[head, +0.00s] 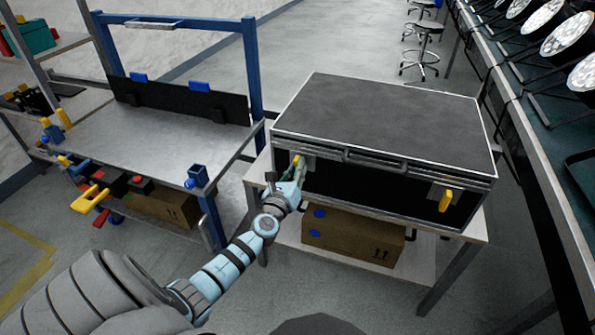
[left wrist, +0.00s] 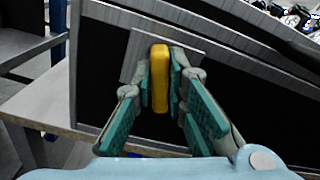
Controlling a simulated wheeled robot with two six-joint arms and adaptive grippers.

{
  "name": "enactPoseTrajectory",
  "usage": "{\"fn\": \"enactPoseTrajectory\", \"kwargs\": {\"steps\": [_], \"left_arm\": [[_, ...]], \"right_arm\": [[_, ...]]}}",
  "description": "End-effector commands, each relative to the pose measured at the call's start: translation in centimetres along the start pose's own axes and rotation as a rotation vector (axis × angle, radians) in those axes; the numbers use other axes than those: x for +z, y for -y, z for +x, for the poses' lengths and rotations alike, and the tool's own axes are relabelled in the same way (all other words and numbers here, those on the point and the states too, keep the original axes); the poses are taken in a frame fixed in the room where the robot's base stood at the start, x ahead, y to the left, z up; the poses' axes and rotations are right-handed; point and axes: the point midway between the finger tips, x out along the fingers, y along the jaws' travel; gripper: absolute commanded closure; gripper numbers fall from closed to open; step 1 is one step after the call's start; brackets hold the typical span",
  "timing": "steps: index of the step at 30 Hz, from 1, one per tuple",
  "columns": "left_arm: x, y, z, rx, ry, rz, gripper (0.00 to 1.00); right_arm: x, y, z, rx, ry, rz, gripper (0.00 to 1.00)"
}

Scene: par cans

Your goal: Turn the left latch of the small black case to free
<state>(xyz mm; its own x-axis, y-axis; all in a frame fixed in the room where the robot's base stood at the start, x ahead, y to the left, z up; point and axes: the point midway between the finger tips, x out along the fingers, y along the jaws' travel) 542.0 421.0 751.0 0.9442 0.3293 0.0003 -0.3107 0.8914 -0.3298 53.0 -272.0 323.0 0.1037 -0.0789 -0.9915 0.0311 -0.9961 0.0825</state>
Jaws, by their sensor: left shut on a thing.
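The small black case (head: 390,115) stands closed on a light-topped table, with a grey metal rim and a handle (head: 375,160) on its front. Its left latch (left wrist: 160,78) is a yellow lever on a grey plate (left wrist: 134,62); in the left wrist view it looks about upright. My left gripper (head: 296,172) is at this latch, its teal-padded fingers on both sides of the lever and shut on it. In the head view the gripper mostly covers this latch. The right latch (head: 445,201) is yellow and hangs about upright, slightly tilted. My right gripper is not in view.
A cardboard box (head: 350,238) sits on the shelf under the case. A blue-framed workbench (head: 185,135) with yellow and red clamps (head: 95,195) stands to the left. Par can lamps (head: 566,36) line a rack on the right. Stools (head: 420,55) stand behind.

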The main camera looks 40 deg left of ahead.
Motion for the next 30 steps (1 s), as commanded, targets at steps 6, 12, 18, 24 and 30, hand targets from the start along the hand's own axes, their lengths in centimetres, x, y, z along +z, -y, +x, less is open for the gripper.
{"fn": "enactPoseTrajectory", "kwargs": {"steps": [6,12,18,24,30], "left_arm": [[-0.3,-0.2,0.0,0.0,-0.001,-0.204,1.0],[-0.3,-0.3,0.0,0.0,-0.001,-0.395,1.0],[-0.4,-0.4,0.0,-0.001,-0.001,-0.585,1.0],[-0.5,-0.5,0.0,0.0,-0.001,-0.775,1.0],[-0.6,-0.6,0.0,0.0,-0.001,-0.954,1.0]], "right_arm": [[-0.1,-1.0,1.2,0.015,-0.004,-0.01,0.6],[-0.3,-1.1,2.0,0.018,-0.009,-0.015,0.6],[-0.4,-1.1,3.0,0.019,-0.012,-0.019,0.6],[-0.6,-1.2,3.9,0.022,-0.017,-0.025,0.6],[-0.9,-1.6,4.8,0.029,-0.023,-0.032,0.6]]}}
